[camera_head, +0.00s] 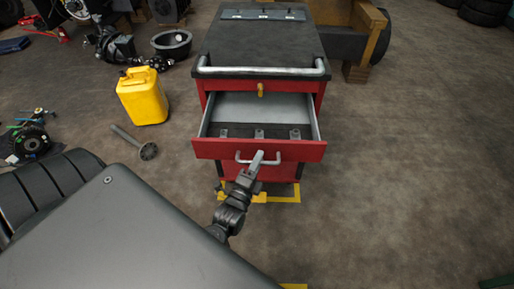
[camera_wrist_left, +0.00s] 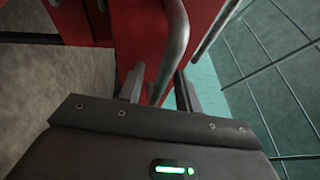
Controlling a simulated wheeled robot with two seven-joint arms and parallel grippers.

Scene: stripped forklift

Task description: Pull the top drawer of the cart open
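The red cart (camera_head: 262,86) with a dark top stands at the top centre of the head view. Its top drawer (camera_head: 214,149) is pulled well out, showing a grey interior with several small metal pieces near the front. A pale U-shaped handle (camera_head: 242,158) sits on the drawer front. My left gripper (camera_head: 257,160) is at this handle. In the left wrist view, the handle bar (camera_wrist_left: 175,45) runs between the two fingers of my left gripper (camera_wrist_left: 160,90), which appear closed on it. The contact is partly hidden. My right gripper is not in view.
A yellow canister (camera_head: 142,97) and a metal rod with a round end (camera_head: 136,143) are on the floor left of the cart. A black basin (camera_head: 172,43) is behind them. A wooden structure (camera_head: 352,18) stands behind right. The floor at right is clear.

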